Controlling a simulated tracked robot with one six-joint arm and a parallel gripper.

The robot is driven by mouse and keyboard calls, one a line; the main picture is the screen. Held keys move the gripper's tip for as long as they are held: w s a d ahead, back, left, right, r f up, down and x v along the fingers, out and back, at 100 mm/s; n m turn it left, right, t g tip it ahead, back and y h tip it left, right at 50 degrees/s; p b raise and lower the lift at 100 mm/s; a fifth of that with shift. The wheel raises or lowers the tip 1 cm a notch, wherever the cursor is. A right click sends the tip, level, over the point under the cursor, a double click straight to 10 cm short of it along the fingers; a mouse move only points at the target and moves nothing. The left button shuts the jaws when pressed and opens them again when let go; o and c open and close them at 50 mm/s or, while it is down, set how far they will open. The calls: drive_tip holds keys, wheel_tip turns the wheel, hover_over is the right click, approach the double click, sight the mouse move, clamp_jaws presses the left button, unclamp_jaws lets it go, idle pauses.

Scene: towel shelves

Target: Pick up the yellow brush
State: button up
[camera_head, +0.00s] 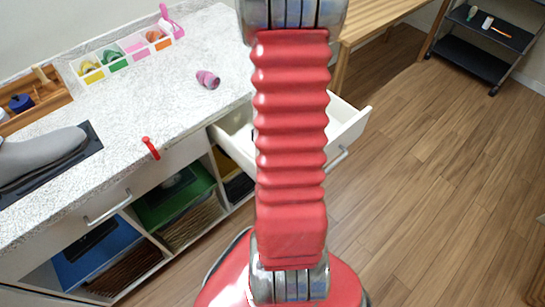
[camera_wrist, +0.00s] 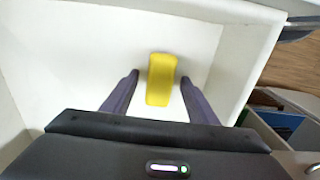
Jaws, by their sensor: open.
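The yellow brush (camera_wrist: 161,80) shows in the wrist view as a plain yellow block lying on the white floor of the open drawer (camera_wrist: 215,58). My gripper (camera_wrist: 158,78) is open, with one dark finger on each side of the yellow brush and a gap on both sides. I cannot tell how far above the drawer floor the fingertips are. In the head view the open drawer (camera_head: 351,124) sticks out from the counter. My red arm covers part of it, and the yellow brush and gripper are hidden there.
The drawer walls stand close around my gripper. The speckled counter (camera_head: 190,110) holds a divided white tray (camera_head: 97,77), a pink roll (camera_head: 208,79), a red item (camera_head: 150,148) and a grey shoe-like object (camera_head: 40,152). A black cart (camera_head: 490,30) stands far right; the wooden floor is clear.

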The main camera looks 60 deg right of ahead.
drive_tip(key=shift+f, duration=0.35)
idle(0.3)
drive_tip(key=c, duration=1.3)
drive_tip(key=shift+r, duration=0.15)
wheel_tip(320, 180, up, 10)
drive_tip(key=shift+f, duration=0.15)
